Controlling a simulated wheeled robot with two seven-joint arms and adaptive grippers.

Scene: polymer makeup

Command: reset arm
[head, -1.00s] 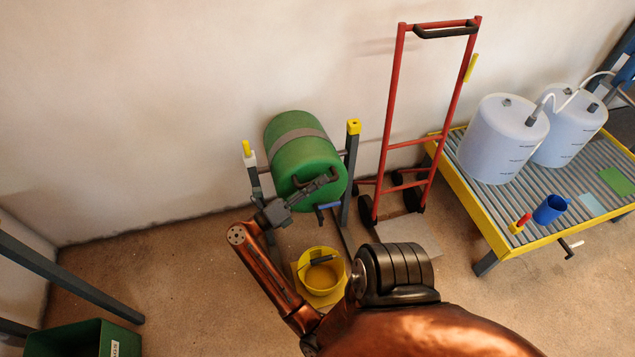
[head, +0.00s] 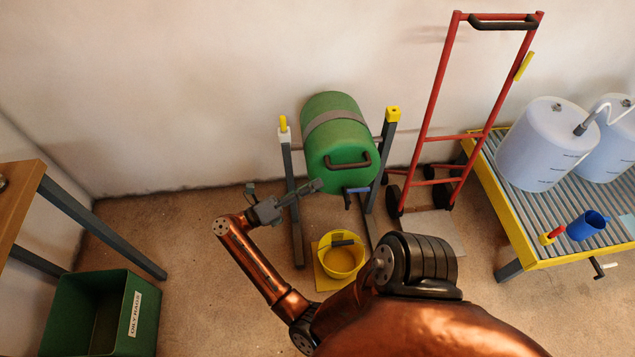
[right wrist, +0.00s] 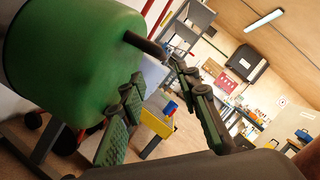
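My right gripper (head: 285,188) is open and empty in the head view, at the left of the green drum, with one finger pointing right towards the drum stand. In the right wrist view my right gripper (right wrist: 155,75) shows two separated fingers with nothing between them. The green drum (head: 335,143) lies on its stand (head: 292,190), with a dark handle (head: 348,162) on its front end. The drum (right wrist: 75,55) fills the upper left of the right wrist view. My left gripper is not in view.
A yellow bucket (head: 341,261) stands below the drum. A red hand truck (head: 457,137) leans at the wall. Right is a yellow-edged grate table (head: 493,207) with white containers (head: 543,145) and a blue jug (head: 587,225). A green bin (head: 143,318) and a wooden table (head: 22,195) are left.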

